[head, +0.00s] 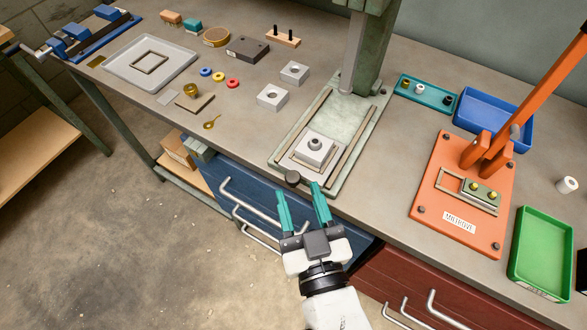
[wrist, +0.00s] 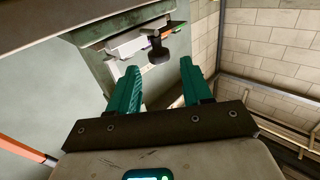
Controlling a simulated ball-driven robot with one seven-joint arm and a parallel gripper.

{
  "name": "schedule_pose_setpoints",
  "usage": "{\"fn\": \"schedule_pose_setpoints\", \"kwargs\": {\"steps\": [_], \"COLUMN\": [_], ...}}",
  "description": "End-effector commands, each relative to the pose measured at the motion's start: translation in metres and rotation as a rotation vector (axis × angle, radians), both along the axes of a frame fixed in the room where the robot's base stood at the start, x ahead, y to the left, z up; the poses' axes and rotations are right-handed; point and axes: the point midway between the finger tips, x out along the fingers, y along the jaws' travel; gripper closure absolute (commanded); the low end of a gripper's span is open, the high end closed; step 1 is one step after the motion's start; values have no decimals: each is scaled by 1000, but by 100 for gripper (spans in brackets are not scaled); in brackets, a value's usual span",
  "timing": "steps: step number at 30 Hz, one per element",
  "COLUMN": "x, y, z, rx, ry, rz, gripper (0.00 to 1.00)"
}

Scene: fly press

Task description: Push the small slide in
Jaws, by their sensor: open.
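The small slide (head: 300,166) is a light grey plate between two tan rails on the green fly press bed (head: 349,118). It sits at the front end of the rails and carries a grey block with a round dark piece (head: 315,144). Its dark round knob (head: 292,177) sticks out at the bench's front edge. My gripper (head: 299,189), with teal fingers, is open and empty just in front of the knob. In the wrist view the knob (wrist: 157,53) shows beyond and between the fingertips (wrist: 160,66), apparently without contact.
The press column (head: 372,55) rises behind the bed. An orange lever press (head: 448,222) stands to the right, with a green tray (head: 541,255) beside it. Two grey blocks (head: 273,97) lie left of the bed. Blue drawers (head: 253,207) with handles are below the bench edge.

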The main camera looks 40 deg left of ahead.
Motion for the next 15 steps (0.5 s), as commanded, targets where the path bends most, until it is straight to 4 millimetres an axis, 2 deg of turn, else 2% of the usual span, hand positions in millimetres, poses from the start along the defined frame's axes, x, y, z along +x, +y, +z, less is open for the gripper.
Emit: {"fn": "schedule_pose_setpoints", "kwargs": {"steps": [6,15], "x": [19,27], "y": [30,43], "z": [2,0], "rx": [0,0], "ry": [-1,0], "rz": [-1,0], "gripper": [51,51]}}
